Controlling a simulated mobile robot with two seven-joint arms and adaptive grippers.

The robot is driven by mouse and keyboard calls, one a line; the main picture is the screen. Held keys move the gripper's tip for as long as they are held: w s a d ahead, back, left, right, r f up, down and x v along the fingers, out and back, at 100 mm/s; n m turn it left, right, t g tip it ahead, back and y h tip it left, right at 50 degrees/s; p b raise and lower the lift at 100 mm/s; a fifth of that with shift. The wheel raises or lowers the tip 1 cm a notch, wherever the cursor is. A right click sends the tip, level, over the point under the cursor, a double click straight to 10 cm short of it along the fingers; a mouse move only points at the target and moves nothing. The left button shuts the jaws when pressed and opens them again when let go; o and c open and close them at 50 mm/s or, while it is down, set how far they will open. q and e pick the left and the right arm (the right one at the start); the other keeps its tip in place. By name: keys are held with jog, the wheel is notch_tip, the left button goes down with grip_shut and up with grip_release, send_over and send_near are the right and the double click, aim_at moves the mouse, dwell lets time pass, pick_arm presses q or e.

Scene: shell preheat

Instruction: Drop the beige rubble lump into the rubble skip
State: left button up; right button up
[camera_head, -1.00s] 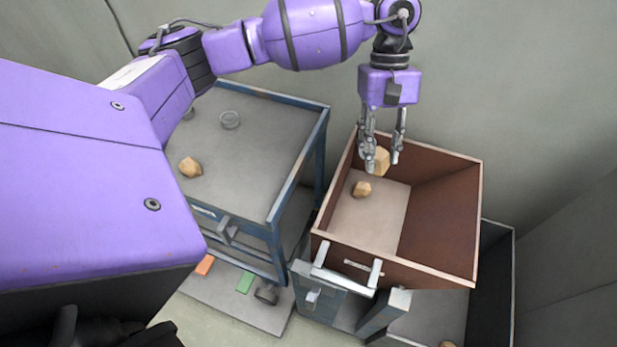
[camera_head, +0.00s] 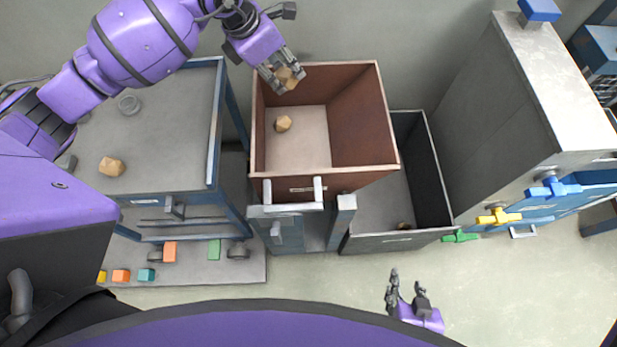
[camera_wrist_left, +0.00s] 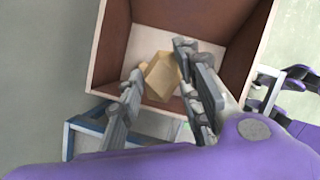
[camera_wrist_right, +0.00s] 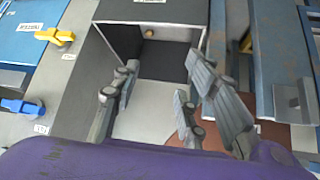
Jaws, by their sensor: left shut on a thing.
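My left gripper (camera_head: 280,75) is shut on a beige rubble lump (camera_head: 289,77), above the back left part of an open brown-walled box (camera_head: 358,115). In the left wrist view the lump (camera_wrist_left: 160,75) sits between the fingers, with the box behind it. A second beige lump (camera_head: 283,123) lies on the box floor. The box's label is too small to read, so I cannot tell whether it is the rubble skip or the grey dark-walled bin (camera_head: 425,165) to its right is. My right gripper (camera_head: 404,287) is open and empty, low at the front.
A small lump (camera_wrist_right: 149,33) lies in the grey bin. A grey cabinet (camera_head: 510,110) with blue and yellow valve handles stands at right. The front right floor is clear.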

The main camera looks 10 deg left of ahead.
pick_arm(q)
notch_tip(320, 180, down, 6)
jog(key=b, duration=0.2)
jog(key=shift+r+b, duration=0.25)
jog(key=shift+b, duration=0.05)
jog(key=shift+f, duration=0.15)
pick_arm(e)
jog(key=f, duration=0.1)
jog(key=s+f, duration=0.1)
jog(key=f, duration=0.1)
jog(key=shift+s+f, duration=0.15)
jog(key=shift+s, duration=0.05)
pick_arm(q)
jog(key=o, duration=1.2)
jog(key=shift+c, duration=0.2)
jog(key=shift+o, duration=0.6)
pick_arm(e)
jog(key=shift+s, duration=0.1)
pick_arm(q)
jog(key=v, duration=1.2)
